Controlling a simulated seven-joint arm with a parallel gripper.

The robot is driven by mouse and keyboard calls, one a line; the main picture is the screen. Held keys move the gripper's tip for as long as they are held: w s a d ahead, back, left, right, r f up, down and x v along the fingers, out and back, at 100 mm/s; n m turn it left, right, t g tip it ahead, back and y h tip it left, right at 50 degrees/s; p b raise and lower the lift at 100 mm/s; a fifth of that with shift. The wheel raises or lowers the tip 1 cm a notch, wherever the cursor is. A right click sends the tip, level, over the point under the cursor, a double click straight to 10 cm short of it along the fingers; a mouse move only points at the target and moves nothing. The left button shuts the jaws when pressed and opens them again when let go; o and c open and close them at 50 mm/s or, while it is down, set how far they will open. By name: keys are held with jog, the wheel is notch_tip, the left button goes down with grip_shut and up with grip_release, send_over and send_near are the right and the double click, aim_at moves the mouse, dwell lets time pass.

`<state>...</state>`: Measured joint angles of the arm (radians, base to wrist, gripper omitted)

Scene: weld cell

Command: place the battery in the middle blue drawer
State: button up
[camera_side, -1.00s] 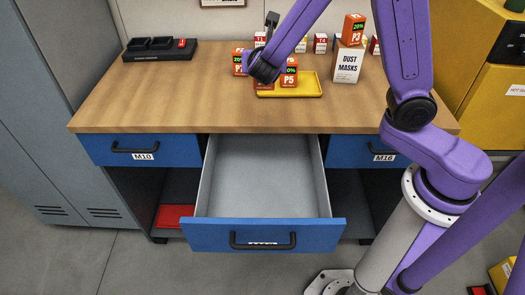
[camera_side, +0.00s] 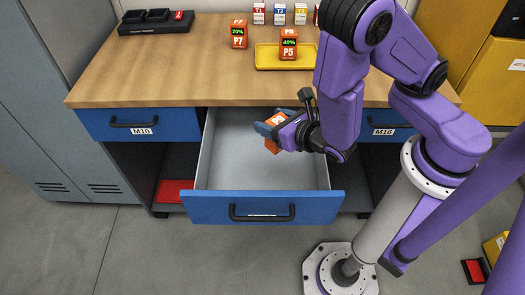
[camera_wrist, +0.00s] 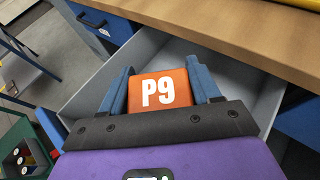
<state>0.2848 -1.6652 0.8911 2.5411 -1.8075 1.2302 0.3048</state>
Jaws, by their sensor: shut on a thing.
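My gripper (camera_side: 268,127) is shut on an orange battery (camera_side: 272,146), over the open middle blue drawer (camera_side: 215,208). The grey drawer wall (camera_wrist: 95,92) also shows in the wrist view.
Two closed blue drawers, M10 (camera_side: 165,126) and M16 (camera_side: 375,132), flank the open one. On the wooden worktop (camera_side: 160,75) stand battery P7 (camera_side: 239,36) and a yellow tray (camera_side: 268,58) with battery P5 (camera_side: 288,45). A black charger (camera_side: 155,23) sits at back left.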

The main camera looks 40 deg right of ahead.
jog(key=shift+s+f+n+y, duration=0.4)
jog(key=shift+s+f+y, duration=0.1)
jog(key=shift+s, duration=0.15)
jog(key=shift+w+a+f, duration=0.9)
jog(key=shift+w+f, duration=1.25)
jog(key=shift+w+a+f, duration=0.85)
jog(key=shift+w+f, duration=1.25)
jog(key=shift+f, duration=0.1)
jog(key=shift+w+a+f, duration=0.9)
jog(key=shift+w+f, duration=1.25)
jog(key=shift+f, duration=0.15)
jog(key=o, duration=1.3)
